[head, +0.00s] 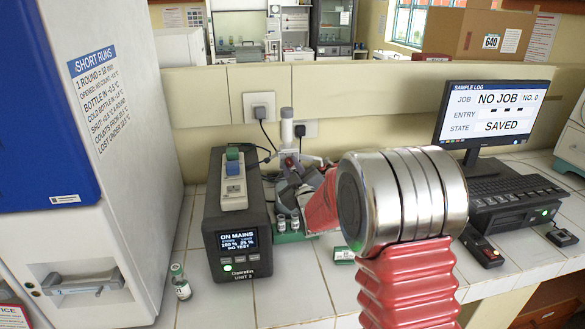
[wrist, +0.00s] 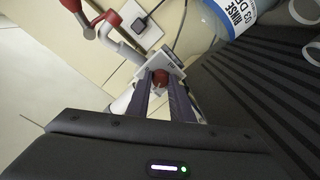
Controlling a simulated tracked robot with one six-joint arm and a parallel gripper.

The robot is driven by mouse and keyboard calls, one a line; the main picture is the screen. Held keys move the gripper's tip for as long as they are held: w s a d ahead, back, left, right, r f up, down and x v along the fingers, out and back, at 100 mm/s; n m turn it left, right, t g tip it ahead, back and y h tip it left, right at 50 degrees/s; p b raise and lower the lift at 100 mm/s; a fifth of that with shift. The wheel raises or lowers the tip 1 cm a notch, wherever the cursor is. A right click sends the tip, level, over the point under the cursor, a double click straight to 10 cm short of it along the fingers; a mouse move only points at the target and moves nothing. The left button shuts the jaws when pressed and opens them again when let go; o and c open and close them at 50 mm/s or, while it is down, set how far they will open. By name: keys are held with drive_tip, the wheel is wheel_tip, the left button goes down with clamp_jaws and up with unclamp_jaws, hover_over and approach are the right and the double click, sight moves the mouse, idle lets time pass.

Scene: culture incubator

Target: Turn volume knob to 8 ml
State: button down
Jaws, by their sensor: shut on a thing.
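The volume knob (wrist: 160,77) is a small red-brown knob in front of a white plate (wrist: 172,70) in the wrist view. My gripper (wrist: 161,88) has its two dark fingers closed on either side of it. The fingertips cover part of the knob. The plate's marks are too small to read, so I cannot tell the set volume. In the head view my gripper (head: 290,186) is at the back of the counter, partly hidden by my own arm. A white upright cylinder with a grey top (head: 287,127) stands just behind it.
A dark power unit (head: 236,225) with a lit screen stands left of my gripper. Small vials (head: 281,222) stand close in front. Another vial (head: 180,284) is near the white cabinet (head: 110,190). A monitor (head: 490,115) is at right. In the wrist view a labelled bottle (wrist: 232,14) is at upper right.

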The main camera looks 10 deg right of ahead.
drive_tip(key=shift+f+m, duration=0.1)
drive_tip(key=shift+m, duration=0.3)
drive_tip(key=m, duration=0.3)
drive_tip(key=shift+a+m, duration=0.1)
drive_tip(key=shift+m, duration=0.2)
drive_tip(key=m, duration=0.5)
drive_tip(key=shift+m, duration=0.3)
drive_tip(key=m, duration=0.5)
drive_tip(key=shift+m+t+h, duration=0.3)
drive_tip(key=shift+m, duration=0.1)
drive_tip(key=m, duration=0.5)
drive_tip(key=shift+f+h, duration=0.1)
drive_tip(key=shift+h, duration=0.3)
drive_tip(key=c, duration=1.6)
unclamp_jaws()
drive_tip(key=shift+o, duration=0.2)
drive_tip(key=shift+s, duration=0.15)
